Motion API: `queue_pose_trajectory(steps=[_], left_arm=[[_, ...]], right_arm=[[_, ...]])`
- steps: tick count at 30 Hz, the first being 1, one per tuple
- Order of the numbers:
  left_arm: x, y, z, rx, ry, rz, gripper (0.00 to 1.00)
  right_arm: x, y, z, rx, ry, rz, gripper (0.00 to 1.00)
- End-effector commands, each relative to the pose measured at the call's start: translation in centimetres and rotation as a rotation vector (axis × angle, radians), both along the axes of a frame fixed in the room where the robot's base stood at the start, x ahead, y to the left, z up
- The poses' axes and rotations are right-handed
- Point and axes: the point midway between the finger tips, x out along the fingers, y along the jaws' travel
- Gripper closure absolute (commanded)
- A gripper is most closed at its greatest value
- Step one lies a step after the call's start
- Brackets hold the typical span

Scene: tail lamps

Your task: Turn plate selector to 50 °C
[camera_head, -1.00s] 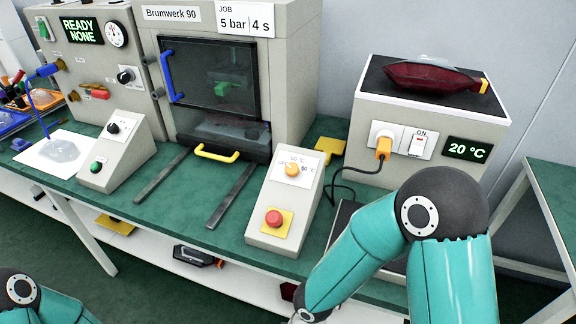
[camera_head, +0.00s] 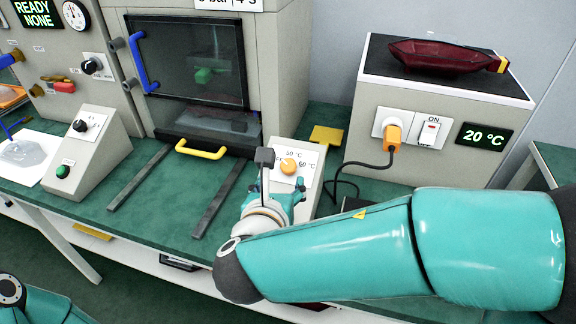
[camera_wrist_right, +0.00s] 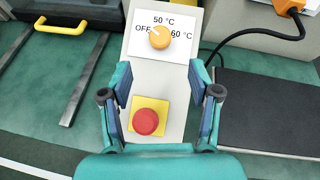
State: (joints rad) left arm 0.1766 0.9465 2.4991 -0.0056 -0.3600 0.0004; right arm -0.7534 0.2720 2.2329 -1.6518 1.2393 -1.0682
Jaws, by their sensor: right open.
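The plate selector is an orange knob (camera_head: 288,166) on the sloped face of a grey control box (camera_head: 312,195). The right wrist view shows the knob (camera_wrist_right: 159,38) with OFF, 50 °C and 60 °C printed around it. Its pale mark points up and left, seemingly toward OFF. My right gripper (camera_head: 281,175) is in front of the box and hides its lower face in the head view. In the wrist view, the open, empty gripper (camera_wrist_right: 160,78) has one finger on each side of the box, below the knob. My left gripper is out of view.
A red button (camera_wrist_right: 146,122) on a yellow plate sits below the knob, between my fingers. An orange plug (camera_head: 393,134) with a black cable is right of the box. A heater reading 20 °C (camera_head: 484,136) carries a dark red lamp (camera_head: 437,56). Metal rails (camera_head: 140,178) lie left.

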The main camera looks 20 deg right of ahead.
Motion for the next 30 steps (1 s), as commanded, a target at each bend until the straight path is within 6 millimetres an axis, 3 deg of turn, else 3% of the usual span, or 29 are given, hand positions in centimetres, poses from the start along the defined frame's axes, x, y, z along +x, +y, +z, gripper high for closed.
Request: queue_pose_trajectory(steps=[9,15,29,30], left_arm=[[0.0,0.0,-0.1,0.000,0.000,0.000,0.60],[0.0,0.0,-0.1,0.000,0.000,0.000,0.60],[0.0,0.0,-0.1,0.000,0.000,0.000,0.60],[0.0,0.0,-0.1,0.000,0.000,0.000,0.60]], right_arm=[[5.8,-2.9,-2.8,0.000,0.004,-0.003,0.38],[8.3,-4.0,-3.9,0.002,0.004,0.000,0.38],[9.4,-4.4,-4.4,0.001,0.002,0.003,0.38],[9.4,-4.4,-4.4,0.001,0.002,0.003,0.41]])
